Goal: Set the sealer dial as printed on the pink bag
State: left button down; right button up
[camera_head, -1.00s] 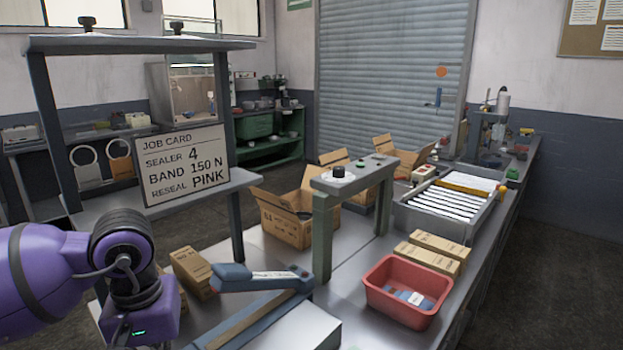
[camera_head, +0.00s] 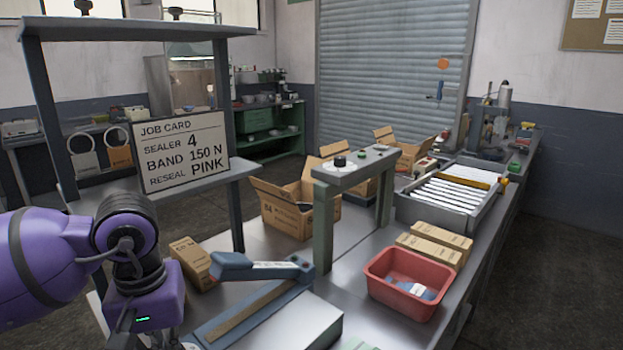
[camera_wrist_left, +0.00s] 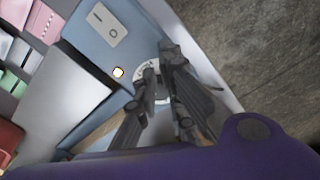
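The blue sealer (camera_head: 262,307) lies on the bench, its long arm raised at the back. In the left wrist view its blue body (camera_wrist_left: 95,45) carries a switch plate, a small lit round lamp and a pale round dial (camera_wrist_left: 146,72). My left gripper (camera_wrist_left: 155,85) is over the dial, its fingers apart on either side and partly covering it. The dial's setting is not readable. Two pink pieces, perhaps bags (camera_wrist_left: 44,22), lie at the upper left of the wrist view; no print is legible. The job card (camera_head: 180,153) reads sealer 4, band 150 N, reseal pink. My right gripper is out of view.
A red bin (camera_head: 408,283) holds blue and white items. Cartons (camera_head: 435,243) stand behind it. A green-grey stand (camera_head: 323,215) with a black knob rises behind the sealer. A shelf post (camera_head: 236,215) stands near my left arm. The floor to the right is clear.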

pick_arm(q)
jog(key=shift+s+d+f+b, duration=0.1)
jog(key=shift+d+f+b, duration=0.55)
jog(key=shift+d, duration=0.25)
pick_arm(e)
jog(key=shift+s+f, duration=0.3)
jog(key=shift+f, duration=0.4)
pick_arm(q)
jog(key=shift+d, duration=0.1)
jog(key=shift+s+d, duration=0.15)
jog(key=shift+d, duration=0.05)
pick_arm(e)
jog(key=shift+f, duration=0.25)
pick_arm(q)
jog(key=shift+r, duration=0.1)
notch_tip(320, 180, up, 6)
jog(key=p, duration=0.2)
jog(key=shift+w+r, duration=0.15)
jog(key=shift+w, duration=0.25)
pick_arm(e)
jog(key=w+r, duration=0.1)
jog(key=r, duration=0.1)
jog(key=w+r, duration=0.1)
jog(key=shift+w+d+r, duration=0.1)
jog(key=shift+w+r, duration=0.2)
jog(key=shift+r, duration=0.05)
